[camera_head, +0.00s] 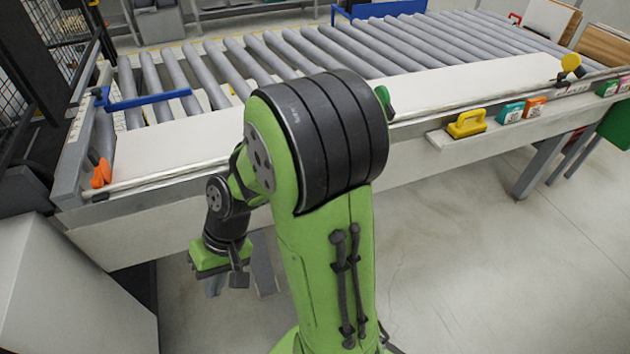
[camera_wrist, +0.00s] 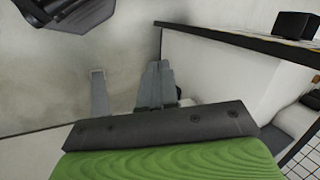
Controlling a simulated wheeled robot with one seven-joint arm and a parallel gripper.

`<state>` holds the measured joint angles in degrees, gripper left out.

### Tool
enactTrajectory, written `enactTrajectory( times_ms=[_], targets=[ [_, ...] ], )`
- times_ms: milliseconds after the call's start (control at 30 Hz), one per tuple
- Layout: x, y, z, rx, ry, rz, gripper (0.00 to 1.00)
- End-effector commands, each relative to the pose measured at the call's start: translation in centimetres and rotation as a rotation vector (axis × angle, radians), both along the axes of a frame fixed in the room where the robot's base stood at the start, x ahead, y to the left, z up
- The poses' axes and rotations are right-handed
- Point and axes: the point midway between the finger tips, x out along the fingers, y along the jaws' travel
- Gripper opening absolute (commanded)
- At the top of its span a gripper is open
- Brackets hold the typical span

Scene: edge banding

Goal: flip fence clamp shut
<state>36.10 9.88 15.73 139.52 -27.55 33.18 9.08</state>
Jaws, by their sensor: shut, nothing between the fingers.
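An orange clamp handle (camera_head: 101,173) stands upright at the left end of the fence rail (camera_head: 165,178), along the front edge of the roller table. I cannot tell from its small size whether it is open or shut. A blue lever (camera_head: 148,99) stretches across the left rollers. A green handle (camera_head: 383,99) shows at the rail, partly hidden by my arm. My gripper (camera_head: 238,279) hangs low in front of the table's front panel, below and right of the orange handle and apart from it. It is shut and empty. The wrist view shows no clamp.
The roller table (camera_head: 340,45) has a white panel (camera_head: 470,88) along its front. A white cabinet (camera_head: 60,290) stands at lower left. The floor at right is clear.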

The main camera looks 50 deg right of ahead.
Motion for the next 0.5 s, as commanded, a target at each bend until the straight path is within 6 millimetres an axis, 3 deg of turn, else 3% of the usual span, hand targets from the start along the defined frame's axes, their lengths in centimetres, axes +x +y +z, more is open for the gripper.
enactTrajectory(
  times_ms=[33,100,267,367,467,500],
  targets=[
    [0.7,0.2,-3.7,0.124,0.044,-0.063,0.0],
    [1.9,0.7,-6.3,0.312,0.072,-0.158,0.0],
    [5.7,0.1,-9.6,0.788,0.067,-0.436,0.0],
    [8.3,-2.8,-10.1,1.11,0.012,-0.639,0.0],
    [10.2,-8.3,-10.3,1.448,-0.083,-0.855,0.0],
    [10.5,-11.1,-10.4,1.586,-0.132,-0.941,0.0]
  ],
)
